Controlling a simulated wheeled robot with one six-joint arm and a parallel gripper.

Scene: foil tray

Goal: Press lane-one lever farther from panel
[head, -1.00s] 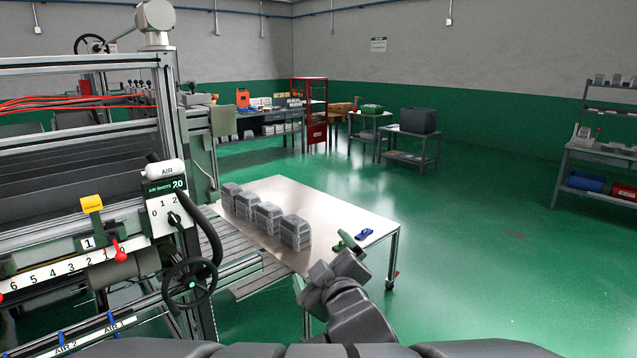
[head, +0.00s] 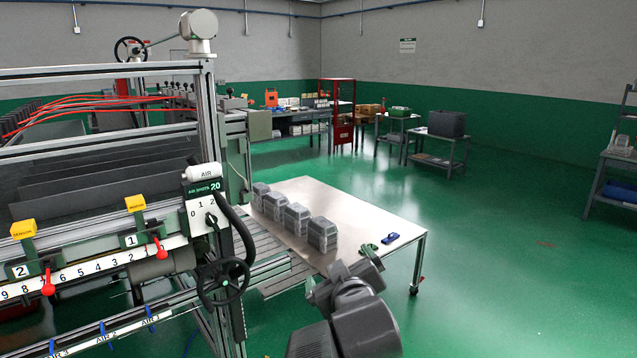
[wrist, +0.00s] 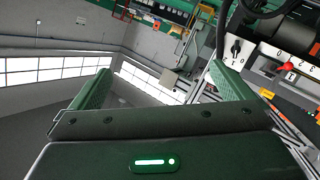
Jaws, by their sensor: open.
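In the head view the lane-one station carries a white plate marked 1 (head: 131,240), a yellow sensor block (head: 135,203) and a red-knobbed lever (head: 160,250). It stands on the numbered rail, left of the control panel (head: 203,208) with its 0-1-2 dial. A red lever also shows at the right edge of the wrist view (wrist: 289,66). Only one lane-one lever is clear to me. My gripper (head: 368,250) is open and empty, right of the panel over the table's front edge. Its green fingers (wrist: 158,70) stand apart in the wrist view, touching nothing.
Lane two has its own red lever (head: 48,282) farther left. A black handwheel (head: 222,282) and a thick black hose stand between the panel and my gripper. The metal table (head: 360,215) holds several grey blocks (head: 296,217). Green floor to the right is clear.

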